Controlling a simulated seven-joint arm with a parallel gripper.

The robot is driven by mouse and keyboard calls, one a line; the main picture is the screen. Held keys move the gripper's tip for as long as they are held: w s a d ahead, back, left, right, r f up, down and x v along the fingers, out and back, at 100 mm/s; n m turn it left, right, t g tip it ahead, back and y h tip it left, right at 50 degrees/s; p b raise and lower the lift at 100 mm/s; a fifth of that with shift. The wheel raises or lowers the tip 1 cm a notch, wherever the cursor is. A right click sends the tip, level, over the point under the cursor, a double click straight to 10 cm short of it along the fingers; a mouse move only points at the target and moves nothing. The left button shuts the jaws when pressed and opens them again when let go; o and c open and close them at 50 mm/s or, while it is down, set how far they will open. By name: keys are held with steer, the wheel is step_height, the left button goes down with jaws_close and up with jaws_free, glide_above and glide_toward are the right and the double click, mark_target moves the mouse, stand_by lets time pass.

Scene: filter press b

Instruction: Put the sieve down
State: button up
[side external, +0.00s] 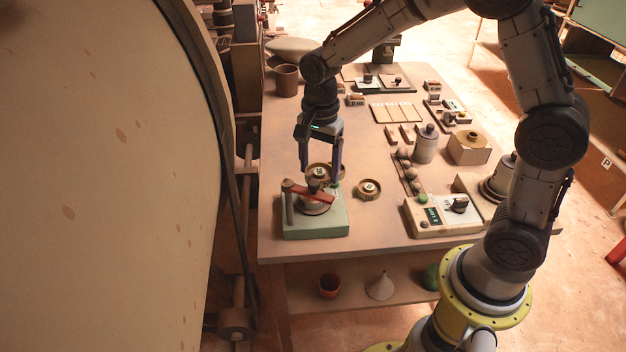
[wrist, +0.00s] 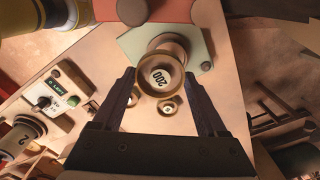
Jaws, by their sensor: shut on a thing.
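My gripper (side external: 320,172) points down and is shut on a round brass-coloured sieve (side external: 319,171). Another sieve (side external: 369,188) lies on the table to the right; small round labelled pieces (wrist: 168,108) also show beyond the held one.
A control box (side external: 437,216) with a display and knob stands at the front right of the table (side external: 385,240). A row of dark balls (side external: 408,172), a grey canister (side external: 424,148) and a box (side external: 469,148) stand behind it. A large pale drum (side external: 100,180) fills the left.

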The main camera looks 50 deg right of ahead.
steer(key=shift+w+f, duration=0.8)
steer(key=shift+f, duration=0.15)
steer(key=shift+w+f, duration=0.1)
steer(key=shift+f, duration=1.45)
steer(key=shift+f, duration=0.15)
steer(key=o, duration=1.4)
